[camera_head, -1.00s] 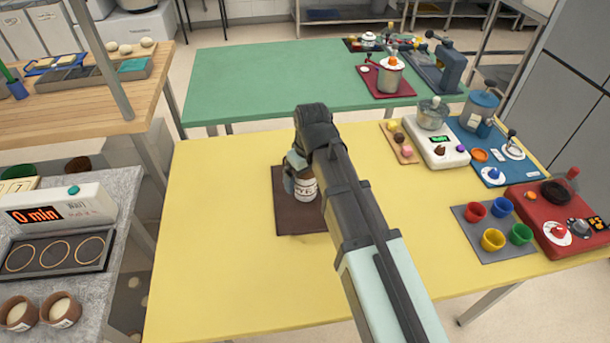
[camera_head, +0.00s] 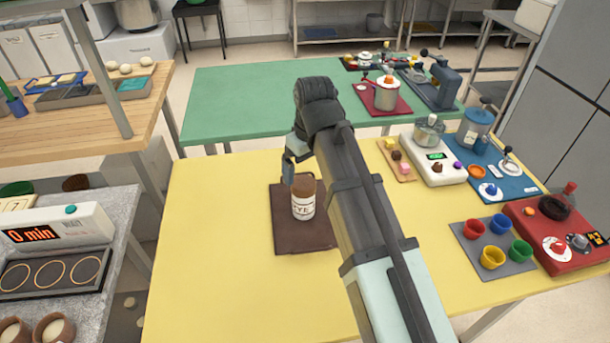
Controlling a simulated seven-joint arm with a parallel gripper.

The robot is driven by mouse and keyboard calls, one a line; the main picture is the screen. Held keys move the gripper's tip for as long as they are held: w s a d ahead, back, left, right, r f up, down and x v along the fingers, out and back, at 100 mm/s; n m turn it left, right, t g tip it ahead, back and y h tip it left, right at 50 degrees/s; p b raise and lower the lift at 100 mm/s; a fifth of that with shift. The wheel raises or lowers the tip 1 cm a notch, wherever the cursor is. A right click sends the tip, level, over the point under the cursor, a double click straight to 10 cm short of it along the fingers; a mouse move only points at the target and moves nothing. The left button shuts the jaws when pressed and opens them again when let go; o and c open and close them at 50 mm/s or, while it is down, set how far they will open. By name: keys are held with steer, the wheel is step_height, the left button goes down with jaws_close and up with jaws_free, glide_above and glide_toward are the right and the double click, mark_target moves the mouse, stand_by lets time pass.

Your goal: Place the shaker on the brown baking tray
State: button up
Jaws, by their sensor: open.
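The shaker (camera_head: 303,203), a small jar with a brown top and a white label reading "YE", stands upright on the brown baking tray (camera_head: 290,240). The tray lies flat on the yellow table, its right part hidden behind my arm. My gripper (camera_head: 288,168) is open and empty. It appears just behind and above the shaker, apart from it, partly hidden by my wrist.
The yellow table (camera_head: 220,270) is clear to the left of the tray. To the right are a grey mat (camera_head: 484,262) with coloured cups, a red board (camera_head: 540,245), a white scale (camera_head: 440,168) and a blue board (camera_head: 500,180). A green table (camera_head: 260,105) stands behind.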

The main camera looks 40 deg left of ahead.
steer(key=shift+d+r, duration=0.1)
steer(key=shift+r, duration=0.5)
steer(key=shift+w, duration=0.1)
